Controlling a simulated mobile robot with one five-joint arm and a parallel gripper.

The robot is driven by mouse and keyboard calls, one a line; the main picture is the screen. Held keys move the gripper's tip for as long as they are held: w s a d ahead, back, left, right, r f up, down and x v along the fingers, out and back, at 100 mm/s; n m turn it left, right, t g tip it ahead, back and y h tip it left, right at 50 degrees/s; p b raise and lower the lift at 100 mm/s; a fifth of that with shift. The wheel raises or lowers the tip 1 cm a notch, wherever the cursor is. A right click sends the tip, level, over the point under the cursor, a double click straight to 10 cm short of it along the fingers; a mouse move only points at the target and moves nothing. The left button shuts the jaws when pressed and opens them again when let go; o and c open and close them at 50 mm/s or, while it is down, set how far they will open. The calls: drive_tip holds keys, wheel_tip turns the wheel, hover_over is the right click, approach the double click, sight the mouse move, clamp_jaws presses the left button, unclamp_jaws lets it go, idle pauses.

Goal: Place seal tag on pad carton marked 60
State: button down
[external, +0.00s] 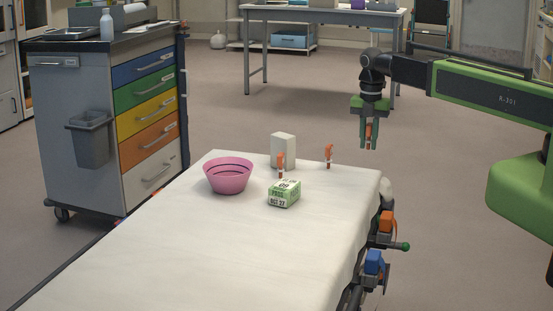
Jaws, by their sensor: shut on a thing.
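My gripper (370,145) points down and is shut on an orange seal tag (369,132), partly hidden between the fingers. It hangs in the air near the far right corner of the stretcher, apart from the carton. The small green and white pad carton (284,195) sits on the white-sheeted stretcher (250,250); dark print reading "OCT 27" shows on its front, and its top marking is hard to read. Another orange tag (281,162) stands upright right at the carton's back edge; I cannot tell whether it touches the carton. A third orange tag (329,155) stands farther back right.
A pink bowl (228,176) stands left of the carton, and a plain pale box (284,149) behind it. A drawer cart (110,125) stands beyond the stretcher's left side. Orange and blue clamps (374,262) hang at the right edge. The stretcher's front is clear.

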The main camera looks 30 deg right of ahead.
drive_tip(key=a+r+p, duration=0.3)
drive_tip(key=a, duration=0.5)
drive_tip(key=a+r+p, duration=0.2)
drive_tip(key=a, duration=0.6)
drive_tip(key=b, duration=0.7)
hover_over(285, 185)
wheel_tip(285, 185, down, 7)
drive_tip(key=shift+d, duration=0.15)
drive_tip(key=shift+a, duration=0.3)
wheel_tip(285, 185, down, 4)
drive_tip(key=b, duration=0.4)
drive_tip(key=shift+f, duration=0.2)
drive_tip(key=shift+s+r, duration=0.1)
drive_tip(key=shift+r, duration=0.15)
drive_tip(key=c, duration=1.7)
unclamp_jaws()
drive_tip(key=shift+f, duration=0.25)
drive_tip(key=shift+c, duration=0.2)
drive_tip(key=o, duration=0.5)
drive_tip(key=shift+c, duration=0.2)
drive_tip(key=shift+r, duration=0.15)
